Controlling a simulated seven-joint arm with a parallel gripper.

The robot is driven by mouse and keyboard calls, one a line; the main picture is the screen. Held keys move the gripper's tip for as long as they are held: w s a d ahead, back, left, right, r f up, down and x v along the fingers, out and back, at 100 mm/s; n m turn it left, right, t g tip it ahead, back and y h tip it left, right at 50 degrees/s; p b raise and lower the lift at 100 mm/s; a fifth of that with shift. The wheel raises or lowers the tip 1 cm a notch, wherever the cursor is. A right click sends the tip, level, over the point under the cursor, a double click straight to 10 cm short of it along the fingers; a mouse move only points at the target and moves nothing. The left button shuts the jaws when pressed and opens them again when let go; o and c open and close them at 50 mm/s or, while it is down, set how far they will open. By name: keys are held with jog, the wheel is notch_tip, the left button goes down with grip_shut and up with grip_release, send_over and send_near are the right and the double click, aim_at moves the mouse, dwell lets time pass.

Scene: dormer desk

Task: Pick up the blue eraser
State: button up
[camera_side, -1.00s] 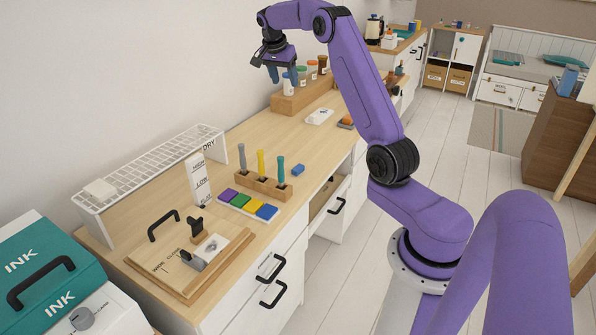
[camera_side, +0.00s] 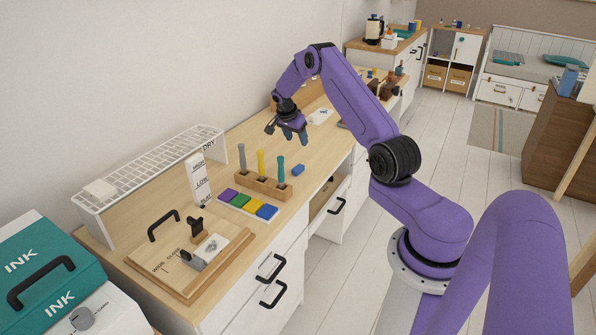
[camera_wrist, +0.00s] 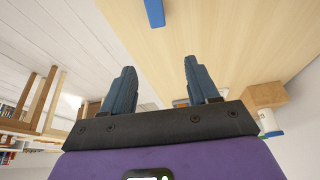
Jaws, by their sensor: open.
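The blue eraser (camera_side: 298,169) lies on the wooden desk, just right of the wooden block that holds upright tools. In the wrist view the blue eraser (camera_wrist: 154,12) is at the top edge, partly cut off by the frame. My gripper (camera_side: 294,138) is above the desk, behind and above the eraser in the side view, and apart from it. In the wrist view my gripper (camera_wrist: 158,80) has its two dark blue fingers spread wide with nothing between them.
The wooden block (camera_side: 262,186) with grey, yellow and teal tools stands close left of the eraser. A tray of coloured pads (camera_side: 247,205) lies in front of that block. A white item (camera_side: 320,116) lies farther back.

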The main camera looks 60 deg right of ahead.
send_over(299, 167)
jog(key=a, duration=0.2)
jog(key=f, duration=0.7)
jog(key=shift+w+d+f, duration=0.15)
jog(key=shift+d+f, duration=0.05)
jog(key=shift+f, duration=0.2)
jog(key=shift+a+x, duration=0.15)
jog(key=shift+x, duration=1.05)
jog(key=shift+a+x, duration=0.15)
jog(key=shift+x, duration=1.1)
jog(key=shift+w+f, duration=0.1)
jog(key=shift+f, duration=0.05)
grip_shut()
